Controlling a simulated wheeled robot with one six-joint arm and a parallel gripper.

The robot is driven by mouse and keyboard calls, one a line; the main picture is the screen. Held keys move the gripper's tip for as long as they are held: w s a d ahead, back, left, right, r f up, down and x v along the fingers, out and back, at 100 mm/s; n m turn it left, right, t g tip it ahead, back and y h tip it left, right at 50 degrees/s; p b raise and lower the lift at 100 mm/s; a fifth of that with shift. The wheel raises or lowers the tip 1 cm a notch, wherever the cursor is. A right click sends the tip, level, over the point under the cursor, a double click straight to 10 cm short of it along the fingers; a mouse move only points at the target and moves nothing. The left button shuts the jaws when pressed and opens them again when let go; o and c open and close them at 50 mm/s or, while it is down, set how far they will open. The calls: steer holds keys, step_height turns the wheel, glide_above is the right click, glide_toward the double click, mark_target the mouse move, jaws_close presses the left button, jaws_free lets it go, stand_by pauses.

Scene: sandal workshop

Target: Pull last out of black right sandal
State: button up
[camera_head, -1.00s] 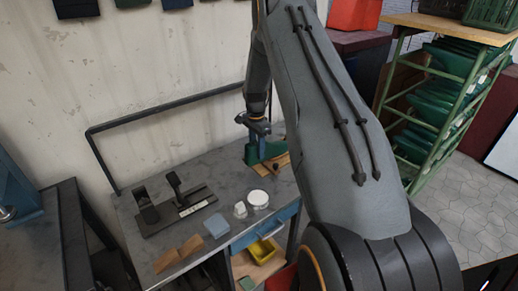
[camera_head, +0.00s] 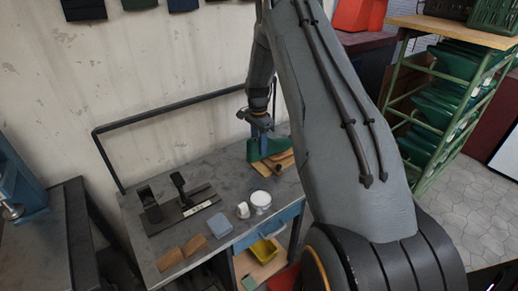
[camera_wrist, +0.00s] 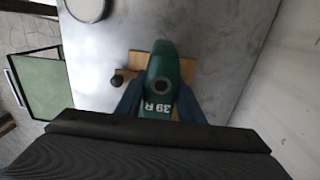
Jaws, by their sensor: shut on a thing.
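In the head view my gripper (camera_head: 260,128) is above the green last (camera_head: 263,148), at the back right of the workbench. I cannot make out the black sandal clearly; the last and my gripper hide part of that spot.
A dark rail (camera_head: 165,109) runs behind. A green rack (camera_head: 455,110) stands at right.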

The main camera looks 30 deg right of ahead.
steer(key=shift+r+p, duration=0.65)
steer(key=shift+r, duration=1.5)
